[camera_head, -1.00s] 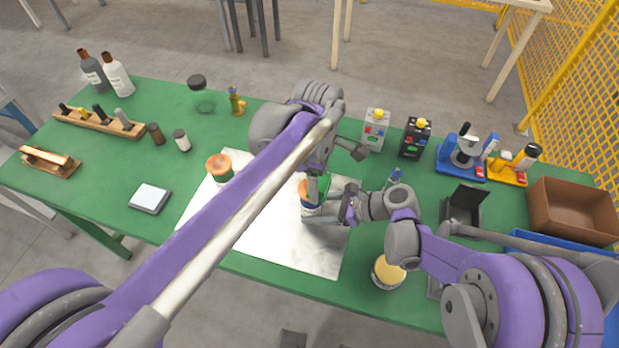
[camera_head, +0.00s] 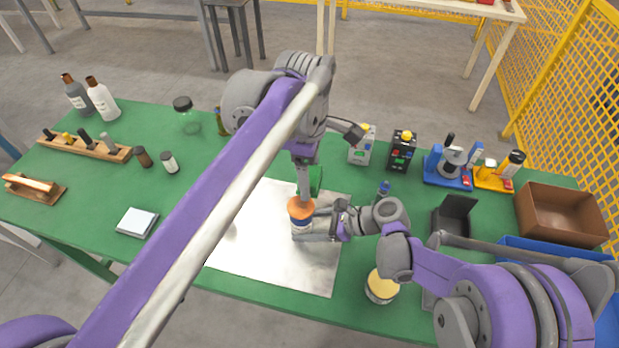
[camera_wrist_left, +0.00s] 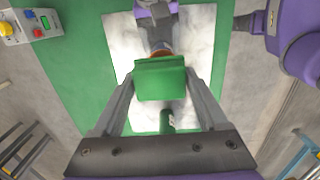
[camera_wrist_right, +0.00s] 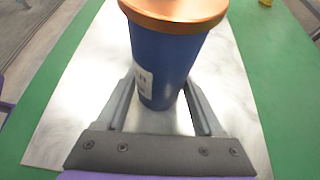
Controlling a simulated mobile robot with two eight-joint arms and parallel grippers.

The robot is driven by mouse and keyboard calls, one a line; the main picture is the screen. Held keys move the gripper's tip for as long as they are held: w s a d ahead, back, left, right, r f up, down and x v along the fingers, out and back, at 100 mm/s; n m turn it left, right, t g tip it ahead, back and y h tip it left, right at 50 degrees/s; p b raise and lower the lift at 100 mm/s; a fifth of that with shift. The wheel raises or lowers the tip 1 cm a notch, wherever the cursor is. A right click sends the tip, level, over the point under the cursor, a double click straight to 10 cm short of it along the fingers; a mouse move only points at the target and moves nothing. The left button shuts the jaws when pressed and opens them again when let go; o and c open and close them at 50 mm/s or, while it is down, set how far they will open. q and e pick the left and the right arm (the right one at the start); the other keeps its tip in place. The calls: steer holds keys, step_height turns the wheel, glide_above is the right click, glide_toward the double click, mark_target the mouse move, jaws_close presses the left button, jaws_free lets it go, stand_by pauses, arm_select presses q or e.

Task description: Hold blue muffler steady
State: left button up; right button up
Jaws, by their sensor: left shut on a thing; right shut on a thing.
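The blue muffler (camera_head: 301,229), a blue cylinder with a copper-coloured top and a white label, stands upright on the silvery mat (camera_head: 270,262). It also shows large in the right wrist view (camera_wrist_right: 165,65). My right gripper (camera_head: 308,232) is shut around its lower body from the right. My left gripper (camera_head: 304,190) comes down from above, just behind the muffler's top. It is shut on a green block-like piece (camera_wrist_left: 160,80), which shows partly in the head view (camera_head: 316,180). In the left wrist view the green piece hides most of the muffler.
A yellow-topped can (camera_head: 381,286) stands at the front right of the green table. Small testers (camera_head: 402,150), a black open box (camera_head: 454,215) and a brown bin (camera_head: 562,212) stand to the right. My left arm hides part of the mat's left side.

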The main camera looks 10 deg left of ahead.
mark_target(294, 205)
stand_by(0.4)
arm_select(q)
steer(key=shift+f, duration=4)
steer(key=shift+a+f, duration=0.2)
steer(key=shift+a, duration=0.5)
steer(key=shift+c, duration=1.3)
steer(key=shift+s+a, duration=0.1)
steer(key=shift+a, duration=1.15)
steer(key=shift+d, duration=1.95)
steer(key=shift+r, duration=4.05)
